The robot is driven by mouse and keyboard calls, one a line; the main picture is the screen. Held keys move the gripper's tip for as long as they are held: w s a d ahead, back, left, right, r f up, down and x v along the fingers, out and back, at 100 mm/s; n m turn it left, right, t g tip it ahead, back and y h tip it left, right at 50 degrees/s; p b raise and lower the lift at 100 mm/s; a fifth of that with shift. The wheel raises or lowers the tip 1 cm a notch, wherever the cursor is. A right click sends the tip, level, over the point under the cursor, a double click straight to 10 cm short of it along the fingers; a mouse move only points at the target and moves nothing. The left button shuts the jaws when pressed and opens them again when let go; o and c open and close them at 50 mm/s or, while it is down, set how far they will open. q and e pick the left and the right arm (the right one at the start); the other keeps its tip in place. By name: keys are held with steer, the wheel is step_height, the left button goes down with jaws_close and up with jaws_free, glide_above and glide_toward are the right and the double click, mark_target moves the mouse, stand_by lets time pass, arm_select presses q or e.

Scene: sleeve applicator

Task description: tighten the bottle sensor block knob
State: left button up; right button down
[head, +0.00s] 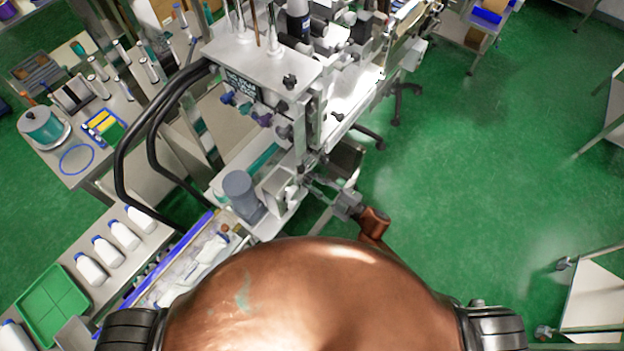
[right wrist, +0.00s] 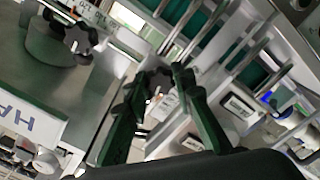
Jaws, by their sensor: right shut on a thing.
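My right gripper (head: 314,184) reaches in from the lower right of the machine in the head view. In the right wrist view its two dark green fingers (right wrist: 158,80) are closed around a dark lobed knob (right wrist: 153,88), with one finger on each side. The knob sits by a metal bracket with a small white label; the fingers hide part of it. In the head view the knob is too small and covered to make out. My left gripper is outside both views.
A second dark star knob (right wrist: 80,39) is at the upper left of the wrist view. A grey cylinder (head: 241,193) stands left of the gripper. White bottles (head: 108,250) with blue caps line a bench at left.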

steer(key=shift+w+m+p, duration=0.1)
steer(key=shift+m+p, duration=0.35)
steer(key=shift+m, duration=0.65)
steer(key=c, duration=1.6)
jaws_free()
steer(key=v, duration=1.2)
